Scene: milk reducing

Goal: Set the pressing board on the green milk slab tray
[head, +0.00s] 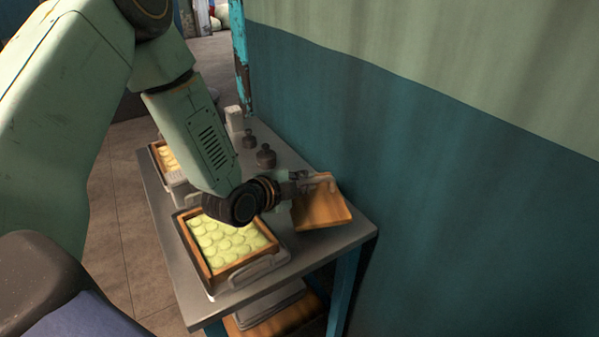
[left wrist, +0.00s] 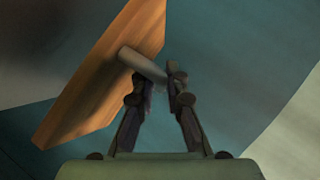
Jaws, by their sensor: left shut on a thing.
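The pressing board is an orange-brown wooden board (head: 322,208) with a grey handle, at the right end of the table in the head view. My left gripper (head: 308,183) is shut on the handle. In the left wrist view the handle (left wrist: 142,64) lies between the fingertips of the gripper (left wrist: 162,78), and the tilted board (left wrist: 105,75) hangs to the left. The green milk slab tray (head: 262,258) is a wooden-framed tray of round pale-green slabs, left of the board and below my wrist. The board is apart from the tray. My right gripper is not in view.
A second tray (head: 164,158) with yellow pieces sits at the table's far left, partly hidden by my arm. Dark weights (head: 266,157) and a white container (head: 234,119) stand towards the back. The teal wall (head: 450,200) runs close along the table's right side.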

